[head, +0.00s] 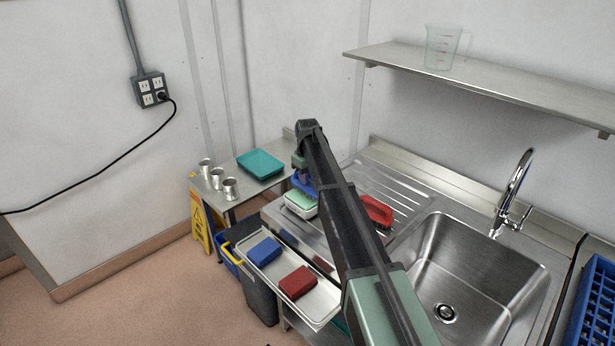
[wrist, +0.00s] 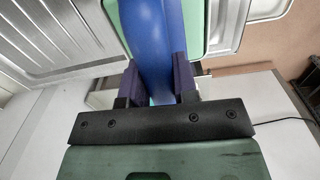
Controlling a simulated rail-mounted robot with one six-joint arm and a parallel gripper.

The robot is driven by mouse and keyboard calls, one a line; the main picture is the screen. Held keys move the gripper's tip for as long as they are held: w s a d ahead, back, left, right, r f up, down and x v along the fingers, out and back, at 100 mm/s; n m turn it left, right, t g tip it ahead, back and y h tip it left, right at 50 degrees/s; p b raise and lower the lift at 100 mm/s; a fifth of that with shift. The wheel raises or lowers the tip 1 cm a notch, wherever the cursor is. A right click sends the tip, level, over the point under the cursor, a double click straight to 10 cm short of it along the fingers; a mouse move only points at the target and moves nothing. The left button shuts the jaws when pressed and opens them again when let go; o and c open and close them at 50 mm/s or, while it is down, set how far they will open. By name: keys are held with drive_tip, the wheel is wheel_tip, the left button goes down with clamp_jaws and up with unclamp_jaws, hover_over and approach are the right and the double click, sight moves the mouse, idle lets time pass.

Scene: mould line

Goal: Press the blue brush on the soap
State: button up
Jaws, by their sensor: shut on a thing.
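My gripper (wrist: 158,85) is shut on the blue brush (wrist: 152,35), with one finger on each side of its handle in the wrist view. In the head view the blue brush (head: 303,182) shows partly behind my arm. It is right over the pale green soap (head: 301,200), which lies in a white dish (head: 298,211) on the left end of the drainboard. The soap also shows beneath the brush in the wrist view (wrist: 193,25). Whether the bristles touch the soap is hidden.
A red brush (head: 376,211) lies on the drainboard right of my arm, near the sink (head: 470,265). A tray (head: 328,311) with a blue block (head: 263,251) and a red block (head: 298,282) is in front. Metal cups (head: 230,188) and a teal tray (head: 260,164) stand on the left table.

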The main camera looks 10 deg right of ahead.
drive_tip(key=shift+f+b, duration=0.45)
drive_tip(key=shift+b, duration=0.05)
idle(1.1)
wheel_tip(320, 180, up, 7)
drive_tip(key=p, duration=0.7)
drive_tip(key=shift+r, duration=0.1)
wheel_tip(320, 180, down, 6)
drive_tip(key=b, duration=0.5)
drive_tip(key=shift+r, duration=0.45)
